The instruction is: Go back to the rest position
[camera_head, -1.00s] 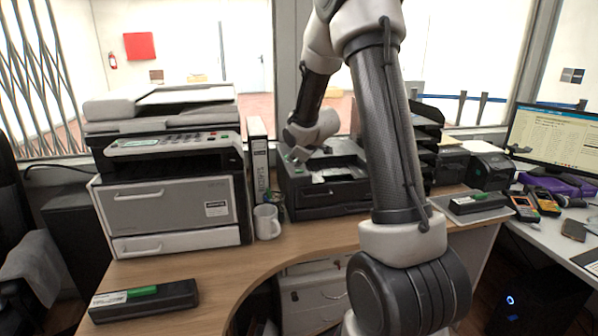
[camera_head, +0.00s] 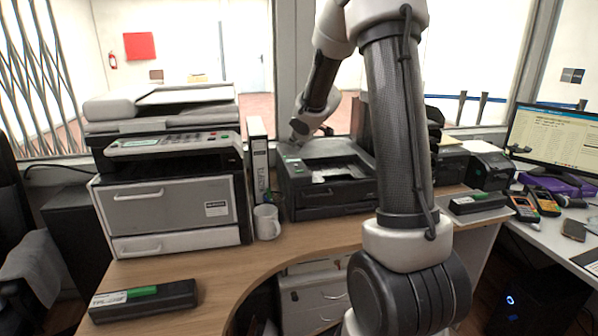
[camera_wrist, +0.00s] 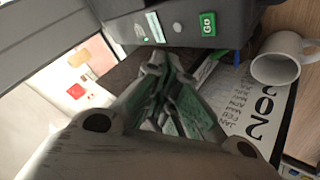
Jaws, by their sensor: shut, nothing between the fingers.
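My gripper (camera_wrist: 168,95) is shut and empty in the wrist view, its green-padded fingers together. They point toward the black printer (camera_wrist: 180,30) with the green "Go" button and the white binder (camera_wrist: 250,110) with printed months.
A white mug (camera_head: 266,222) stands beside the binder (camera_head: 258,160). A large grey copier (camera_head: 165,205) fills the left. A black case with a green label (camera_head: 143,299) lies on the front left counter. A monitor (camera_head: 555,140) stands at the right. The wooden counter's middle is bare.

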